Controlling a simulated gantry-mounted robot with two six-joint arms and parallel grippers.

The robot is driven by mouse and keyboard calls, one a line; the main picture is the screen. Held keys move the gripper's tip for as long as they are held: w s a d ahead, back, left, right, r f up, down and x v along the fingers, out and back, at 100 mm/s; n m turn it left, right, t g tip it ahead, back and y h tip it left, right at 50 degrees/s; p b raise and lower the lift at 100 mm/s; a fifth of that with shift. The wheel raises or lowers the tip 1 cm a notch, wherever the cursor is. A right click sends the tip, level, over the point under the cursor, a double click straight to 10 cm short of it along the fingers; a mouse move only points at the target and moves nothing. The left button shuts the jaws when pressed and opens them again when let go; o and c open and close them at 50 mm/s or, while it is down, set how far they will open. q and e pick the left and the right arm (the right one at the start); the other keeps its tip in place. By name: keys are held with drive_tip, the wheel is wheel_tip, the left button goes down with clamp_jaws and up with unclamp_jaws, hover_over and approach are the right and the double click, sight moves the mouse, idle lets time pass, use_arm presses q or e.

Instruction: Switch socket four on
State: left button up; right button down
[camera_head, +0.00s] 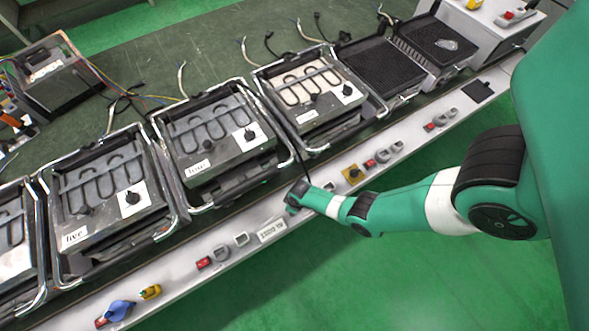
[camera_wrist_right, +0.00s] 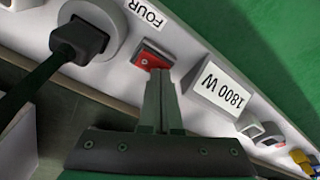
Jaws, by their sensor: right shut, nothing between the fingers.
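In the right wrist view, a red switch (camera_wrist_right: 152,57) in a grey frame sits on the white rail beside the label "FOUR" (camera_wrist_right: 146,12). A round grey socket (camera_wrist_right: 118,28) with a black plug (camera_wrist_right: 80,40) in it is to its left. My right gripper (camera_wrist_right: 160,74) is shut and empty. Its tips are at the lower edge of the red switch; whether they touch it I cannot tell. In the head view my right gripper (camera_head: 294,199) is over the rail and covers this spot. My left gripper is not in view.
A sign "1800 W" (camera_wrist_right: 222,88) stands close beside the gripper, and shows in the head view (camera_head: 272,230). Other red switches (camera_head: 203,262) and plugs line the rail (camera_head: 190,283). Several grill heaters (camera_head: 213,131) stand behind it, with cables. Green floor (camera_head: 380,275) in front is clear.

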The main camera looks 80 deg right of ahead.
wheel_tip(320, 180, up, 7)
drive_tip(key=p, duration=0.6)
idle(0.5)
